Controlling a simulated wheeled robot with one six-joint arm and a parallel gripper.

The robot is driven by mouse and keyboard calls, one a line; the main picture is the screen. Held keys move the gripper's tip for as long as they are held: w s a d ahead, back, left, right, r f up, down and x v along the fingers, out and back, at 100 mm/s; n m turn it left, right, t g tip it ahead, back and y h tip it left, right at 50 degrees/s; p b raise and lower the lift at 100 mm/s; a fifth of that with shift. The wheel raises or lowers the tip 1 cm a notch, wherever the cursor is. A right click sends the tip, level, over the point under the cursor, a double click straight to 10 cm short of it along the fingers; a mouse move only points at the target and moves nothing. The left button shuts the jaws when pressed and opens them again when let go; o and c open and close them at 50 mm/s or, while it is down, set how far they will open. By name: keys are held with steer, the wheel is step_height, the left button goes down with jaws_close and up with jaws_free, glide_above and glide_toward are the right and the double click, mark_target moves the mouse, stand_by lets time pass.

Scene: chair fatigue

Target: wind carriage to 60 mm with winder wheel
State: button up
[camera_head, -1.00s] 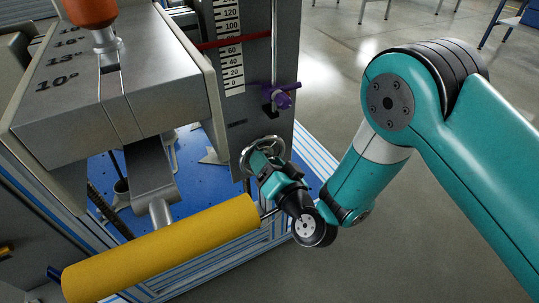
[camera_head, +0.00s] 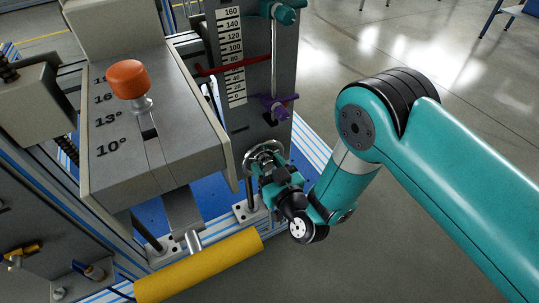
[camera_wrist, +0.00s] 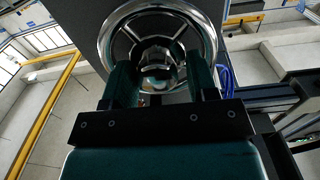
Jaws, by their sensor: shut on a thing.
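The chrome winder wheel (camera_head: 251,163) is on the lower front of the grey upright; its rim and spokes face me in the wrist view (camera_wrist: 207,22). My gripper (camera_wrist: 160,80) is shut on the wheel's central part, one finger on each side; my fingers partly hide the hub. In the head view my gripper (camera_head: 268,172) is at the wheel. The white scale (camera_head: 229,28) runs from 0 to 160. A red bar (camera_head: 212,70) crosses it around the 60 to 80 marks; the exact reading is unclear. I cannot tell which part is the carriage.
A purple clamp (camera_head: 275,106) is just above the wheel, on the upright. A teal knob (camera_head: 284,14) is higher up. A grey block with angle marks and an orange knob (camera_head: 128,78) stands left. A yellow roller (camera_head: 200,266) lies below. Open floor is on the right.

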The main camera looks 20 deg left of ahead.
steer(key=n, duration=0.2)
steer(key=shift+w+a+n, duration=0.15)
steer(key=shift+w+n, duration=0.2)
steer(key=shift+n, duration=0.05)
steer(key=shift+r+p, duration=0.1)
steer(key=shift+p, duration=0.2)
steer(key=n+p, duration=0.1)
steer(key=n, duration=0.1)
steer(key=shift+r+n, duration=0.1)
steer(key=shift+n, duration=0.2)
steer(key=n, duration=0.3)
steer(key=shift+n+p, duration=0.3)
steer(key=shift+n, duration=0.1)
steer(key=o, duration=0.8)
steer(key=shift+w, duration=0.1)
steer(key=shift+o, duration=0.6)
steer(key=shift+s+d+f+p, duration=0.25)
steer(key=shift+s+d+p, duration=0.1)
steer(key=shift+s, duration=0.1)
steer(key=shift+p+v, duration=0.7)
steer(key=shift+v, duration=1.4)
steer(key=shift+a+f, duration=0.1)
